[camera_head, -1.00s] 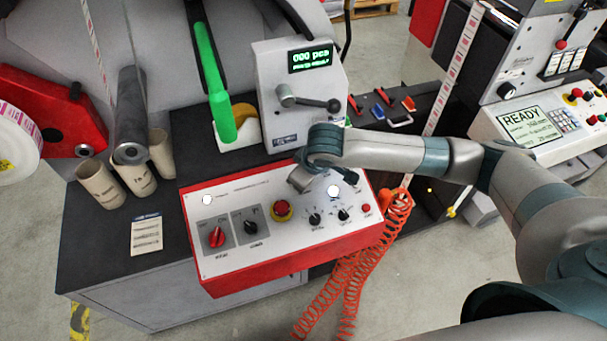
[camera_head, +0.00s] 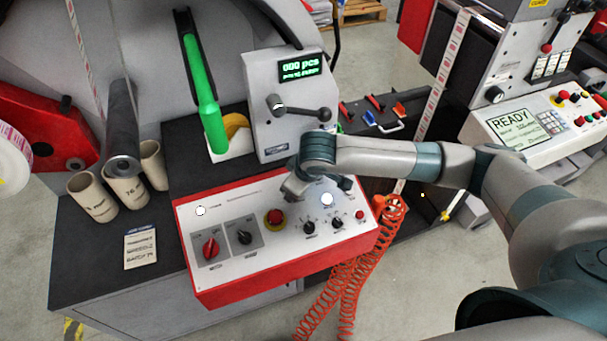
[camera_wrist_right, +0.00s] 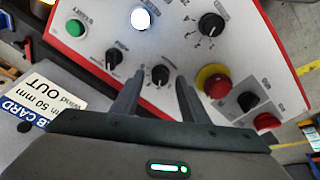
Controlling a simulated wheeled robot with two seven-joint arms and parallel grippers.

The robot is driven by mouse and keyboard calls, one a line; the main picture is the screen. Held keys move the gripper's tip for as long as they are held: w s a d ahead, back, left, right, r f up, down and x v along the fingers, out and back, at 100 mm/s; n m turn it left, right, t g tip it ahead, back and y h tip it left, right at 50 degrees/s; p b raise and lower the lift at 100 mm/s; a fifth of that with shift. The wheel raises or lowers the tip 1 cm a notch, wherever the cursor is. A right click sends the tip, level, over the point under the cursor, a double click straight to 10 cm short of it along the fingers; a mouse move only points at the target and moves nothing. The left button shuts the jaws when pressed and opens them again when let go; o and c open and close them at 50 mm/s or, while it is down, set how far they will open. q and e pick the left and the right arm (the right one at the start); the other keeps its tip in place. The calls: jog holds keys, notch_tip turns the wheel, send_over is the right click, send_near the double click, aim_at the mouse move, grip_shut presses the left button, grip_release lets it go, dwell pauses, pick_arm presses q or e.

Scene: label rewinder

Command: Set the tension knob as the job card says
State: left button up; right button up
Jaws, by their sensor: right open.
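The control panel (camera_head: 270,255) is white-topped with red sides. It carries small black knobs (camera_head: 309,227) (camera_head: 336,222), a red emergency button (camera_head: 274,218), and a red and a black selector at left. I cannot read which knob is labelled tension. A job card (camera_head: 140,248) lies left of the panel, too small to read. A card (camera_wrist_right: 35,100) in the right wrist view shows "50 mm" and "OUT". My right gripper (camera_wrist_right: 158,78) is open, its fingers either side of a black knob (camera_wrist_right: 160,74); contact cannot be told. My left gripper is not in view.
A grey housing with a lever (camera_head: 300,105) and a green display stands behind the panel. Cardboard cores (camera_head: 93,198) stand at left. A coiled orange hose (camera_head: 350,290) hangs at the panel's right. A second machine reads READY (camera_head: 513,128).

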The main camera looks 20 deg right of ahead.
jog(key=b+v, duration=0.3)
jog(key=v, duration=1.4)
jog(key=shift+w, duration=0.1)
